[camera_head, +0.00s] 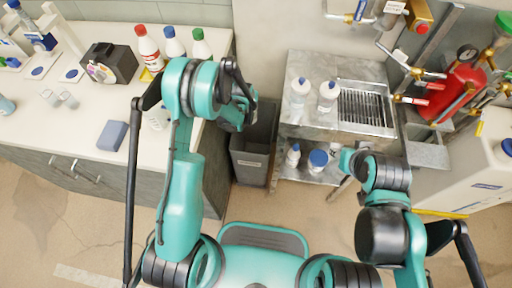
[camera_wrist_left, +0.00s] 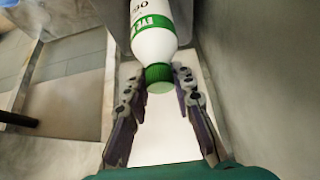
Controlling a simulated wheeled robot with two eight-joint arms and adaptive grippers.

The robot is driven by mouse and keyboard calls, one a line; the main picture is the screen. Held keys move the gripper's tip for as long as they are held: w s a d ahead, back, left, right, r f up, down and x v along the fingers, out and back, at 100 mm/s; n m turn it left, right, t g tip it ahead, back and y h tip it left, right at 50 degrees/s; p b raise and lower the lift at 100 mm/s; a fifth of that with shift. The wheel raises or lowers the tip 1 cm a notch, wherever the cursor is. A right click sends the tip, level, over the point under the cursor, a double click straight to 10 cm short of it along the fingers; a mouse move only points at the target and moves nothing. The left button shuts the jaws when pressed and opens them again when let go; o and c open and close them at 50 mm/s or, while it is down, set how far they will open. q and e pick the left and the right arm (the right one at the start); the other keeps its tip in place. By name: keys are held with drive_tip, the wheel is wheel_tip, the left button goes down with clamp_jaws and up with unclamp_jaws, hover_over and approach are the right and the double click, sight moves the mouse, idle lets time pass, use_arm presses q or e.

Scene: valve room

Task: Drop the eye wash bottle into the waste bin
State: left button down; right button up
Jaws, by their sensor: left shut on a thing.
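The eye wash bottle, white with a green label band and green cap, shows in the left wrist view (camera_wrist_left: 153,38). My left gripper (camera_wrist_left: 161,76) is shut on it near the green cap, with one finger on each side. In the head view my left gripper (camera_head: 236,112) is over the back part of the grey waste bin (camera_head: 249,168), partly covering its opening. The held bottle is hidden there by my arm. The bin stands on the floor between the counter and the metal sink unit. My right arm is at the right; its fingers are not visible.
The counter (camera_head: 103,184) at left holds a black box (camera_head: 109,63), a blue-grey block (camera_head: 112,135) and several bottles, including a green-capped one (camera_head: 200,44). The sink unit (camera_head: 312,120) carries two white bottles. A red extinguisher (camera_head: 460,92) and pipes are at far right.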

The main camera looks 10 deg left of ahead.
sight(251, 110)
use_arm(q)
drive_tip(key=shift+f+b, duration=1.7)
drive_tip(key=shift+f, duration=1.45)
drive_tip(key=c, duration=1.2)
unclamp_jaws()
drive_tip(key=shift+r, duration=0.1)
drive_tip(key=v, duration=1.2)
